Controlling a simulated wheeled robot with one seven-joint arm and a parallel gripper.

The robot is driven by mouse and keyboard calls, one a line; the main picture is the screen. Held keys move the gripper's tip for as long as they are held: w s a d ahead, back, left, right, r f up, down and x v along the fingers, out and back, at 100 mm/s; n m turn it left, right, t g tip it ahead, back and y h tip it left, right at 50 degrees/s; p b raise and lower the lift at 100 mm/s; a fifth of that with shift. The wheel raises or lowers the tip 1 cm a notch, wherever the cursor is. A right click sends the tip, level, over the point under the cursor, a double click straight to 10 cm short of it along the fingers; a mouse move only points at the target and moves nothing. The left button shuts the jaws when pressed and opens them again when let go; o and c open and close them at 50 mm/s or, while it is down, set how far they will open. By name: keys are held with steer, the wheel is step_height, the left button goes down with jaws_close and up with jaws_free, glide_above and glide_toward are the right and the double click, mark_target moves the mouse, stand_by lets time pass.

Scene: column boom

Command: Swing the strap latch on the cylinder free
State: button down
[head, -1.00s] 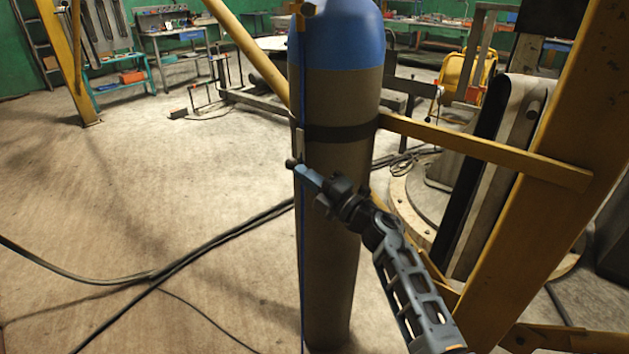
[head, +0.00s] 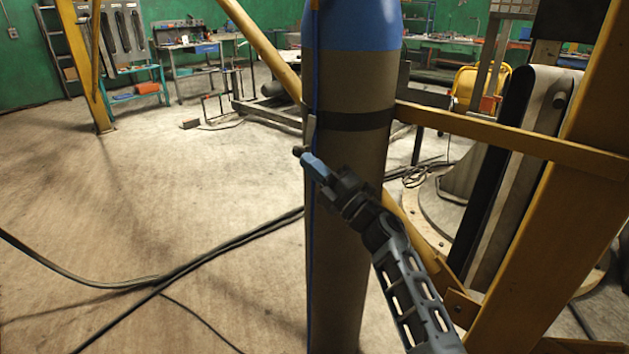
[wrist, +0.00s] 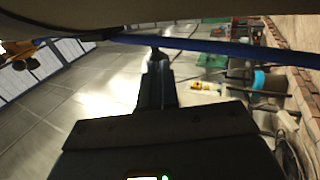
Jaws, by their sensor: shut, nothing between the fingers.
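The tall grey-brown cylinder (head: 345,205) with a blue top stands upright in the middle of the head view. A dark strap (head: 358,121) runs around its upper part. A small pale latch piece (head: 310,131) sits at the strap's left end, beside a thin blue line that runs down the cylinder. My gripper (head: 302,154) is shut and empty, its tips just below the latch piece at the cylinder's left edge. I cannot tell whether they touch it. In the wrist view my gripper (wrist: 157,55) points up towards the blue line (wrist: 220,46), with the cylinder (wrist: 180,12) across the top.
A yellow bar (head: 510,138) joins the cylinder's right side to a thick yellow beam (head: 545,230). A slanted yellow post (head: 262,48) stands behind it. Black cables (head: 190,266) cross the floor at left. The floor left of the cylinder is otherwise open.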

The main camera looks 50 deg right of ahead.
steer(key=w+b, duration=0.1)
steer(key=w+t+b, duration=0.1)
steer(key=b, duration=0.1)
steer(key=shift+f, duration=0.2)
stand_by(0.3)
